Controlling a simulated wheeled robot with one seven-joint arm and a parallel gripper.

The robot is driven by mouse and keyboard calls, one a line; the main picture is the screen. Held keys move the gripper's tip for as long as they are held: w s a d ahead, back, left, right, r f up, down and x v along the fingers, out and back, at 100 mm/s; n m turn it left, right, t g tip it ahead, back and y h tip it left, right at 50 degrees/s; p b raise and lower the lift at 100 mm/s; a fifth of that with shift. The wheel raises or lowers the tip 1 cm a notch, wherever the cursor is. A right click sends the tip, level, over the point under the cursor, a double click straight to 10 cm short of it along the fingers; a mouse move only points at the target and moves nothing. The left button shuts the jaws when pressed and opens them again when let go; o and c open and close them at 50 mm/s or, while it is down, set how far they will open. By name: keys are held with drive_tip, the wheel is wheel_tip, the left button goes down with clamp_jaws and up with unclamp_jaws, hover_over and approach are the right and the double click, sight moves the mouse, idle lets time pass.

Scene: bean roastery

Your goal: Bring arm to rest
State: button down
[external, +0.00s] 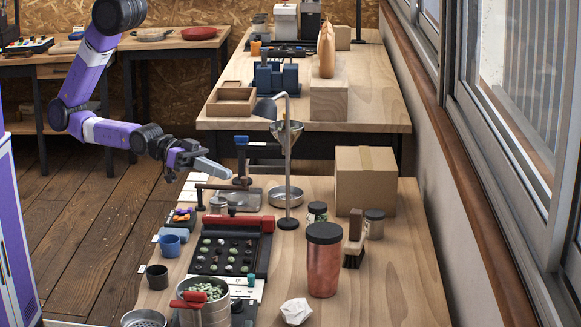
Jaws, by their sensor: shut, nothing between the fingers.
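My purple and black arm comes in from the upper left of the external view and bends down and then to the right. My gripper (226,173) is at the end of it, near the left edge of the front wooden table (400,275). Its fingers are shut with nothing between them and point right. They appear above the table, close to a small stand with a black post and blue top (241,141). I cannot tell the exact gap between them.
A metal stand with a funnel (287,140), a cardboard box (365,180), a copper canister with dark lid (323,262) and a black tray of beans (228,254) crowd the front table. Open floor (95,220) lies left.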

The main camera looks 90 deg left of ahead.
drive_tip(key=s+a+n+y+b, duration=0.1)
drive_tip(key=s+a+y, duration=0.2)
drive_tip(key=s+a, duration=0.4)
drive_tip(key=s+a+n+y+b, duration=0.1)
drive_tip(key=s+a+y, duration=0.3)
drive_tip(key=a, duration=0.9)
drive_tip(key=s+n, duration=0.1)
drive_tip(key=s, duration=0.2)
drive_tip(key=shift+r+y, duration=0.2)
drive_tip(key=shift+y, duration=0.1)
drive_tip(key=shift+w+t, duration=0.1)
drive_tip(key=shift+t, duration=0.2)
idle(1.1)
